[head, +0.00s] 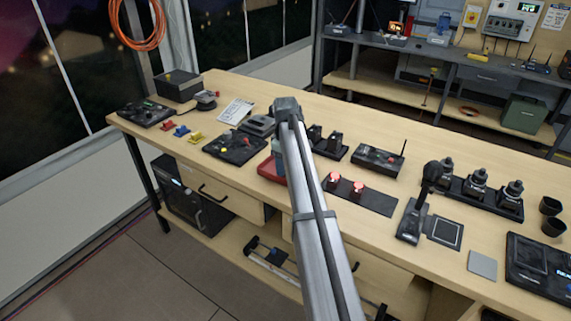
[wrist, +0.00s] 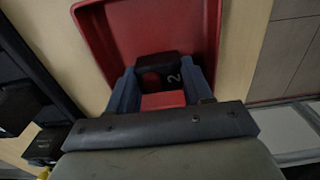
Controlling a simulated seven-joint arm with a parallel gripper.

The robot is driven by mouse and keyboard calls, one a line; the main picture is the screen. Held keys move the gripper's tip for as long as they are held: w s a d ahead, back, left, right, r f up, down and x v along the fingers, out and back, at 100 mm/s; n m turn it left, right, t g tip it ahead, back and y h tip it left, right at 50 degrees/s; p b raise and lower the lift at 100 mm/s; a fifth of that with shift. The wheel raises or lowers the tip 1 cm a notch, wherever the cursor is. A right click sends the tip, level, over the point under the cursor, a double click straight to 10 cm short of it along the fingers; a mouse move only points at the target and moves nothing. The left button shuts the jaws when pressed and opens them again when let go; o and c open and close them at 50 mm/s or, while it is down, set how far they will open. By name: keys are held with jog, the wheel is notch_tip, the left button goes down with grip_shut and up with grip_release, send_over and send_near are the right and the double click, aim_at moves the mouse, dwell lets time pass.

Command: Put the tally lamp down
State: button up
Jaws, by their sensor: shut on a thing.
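My gripper (wrist: 162,88) has blue fingers closed on a tally lamp (wrist: 175,64), a small dark block with a white "2" and a red part. The lamp is at a red tray (wrist: 95,35) in the wrist view; I cannot tell whether it touches the tray floor. In the head view, the tray (head: 268,170) shows at the bench's front edge, partly behind my arm. The held lamp is hidden there. Two lit red lamps (head: 333,179) (head: 358,187) stand on a dark mat (head: 375,200) to the right of my arm.
A black panel with buttons (head: 236,148) is left of the tray. A dark box with an antenna (head: 378,160) and a rack of dark knobbed units (head: 478,192) are to the right.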

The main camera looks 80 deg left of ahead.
jog(key=shift+f, duration=0.15)
jog(key=o, duration=1.1)
jog(key=shift+c, duration=0.2)
notch_tip(320, 180, up, 12)
jog(key=shift+r, duration=0.2)
